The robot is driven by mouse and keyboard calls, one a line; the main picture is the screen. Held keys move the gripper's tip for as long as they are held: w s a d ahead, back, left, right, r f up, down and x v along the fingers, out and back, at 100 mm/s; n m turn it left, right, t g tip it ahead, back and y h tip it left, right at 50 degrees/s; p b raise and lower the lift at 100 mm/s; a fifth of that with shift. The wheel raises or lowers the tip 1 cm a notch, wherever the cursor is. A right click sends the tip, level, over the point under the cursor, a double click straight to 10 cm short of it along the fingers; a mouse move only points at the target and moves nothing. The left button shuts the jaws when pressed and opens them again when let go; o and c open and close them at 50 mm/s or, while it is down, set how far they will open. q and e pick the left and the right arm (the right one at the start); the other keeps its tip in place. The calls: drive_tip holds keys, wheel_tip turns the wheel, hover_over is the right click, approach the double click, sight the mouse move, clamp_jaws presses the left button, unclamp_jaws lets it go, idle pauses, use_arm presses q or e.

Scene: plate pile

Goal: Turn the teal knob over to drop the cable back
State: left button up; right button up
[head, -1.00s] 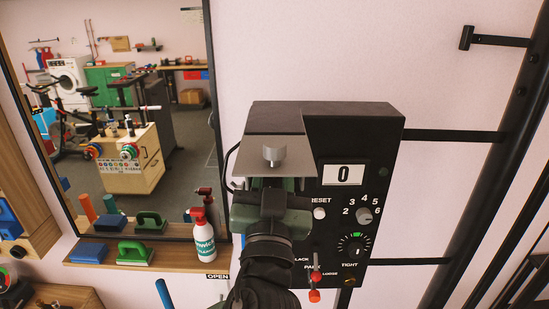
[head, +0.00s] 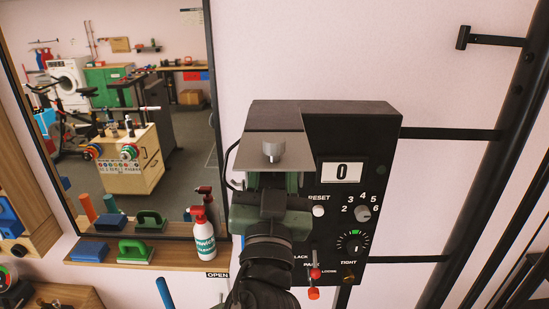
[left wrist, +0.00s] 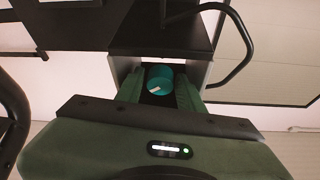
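The teal knob (left wrist: 160,77) shows in the left wrist view, under the dark housing, with a slanted white mark on its face. It is hidden in the head view. My left gripper (left wrist: 160,93) has its green fingers apart, one on each side of the knob. Whether they touch it is hard to tell. In the head view my left gripper (head: 272,184) is in front of the black control box (head: 350,120), below a grey plate with a round metal knob (head: 273,151). A black cable (left wrist: 246,50) loops beside the housing. My right gripper is not in view.
A spray bottle (head: 203,238) and a green-handled block (head: 136,251) stand on the shelf at left. Black rack bars (head: 500,180) are at right.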

use_arm(q)
drive_tip(key=b+v, duration=0.4)
drive_tip(key=v, duration=0.3)
drive_tip(key=shift+s, duration=0.4)
drive_tip(key=shift+a+f, duration=0.1)
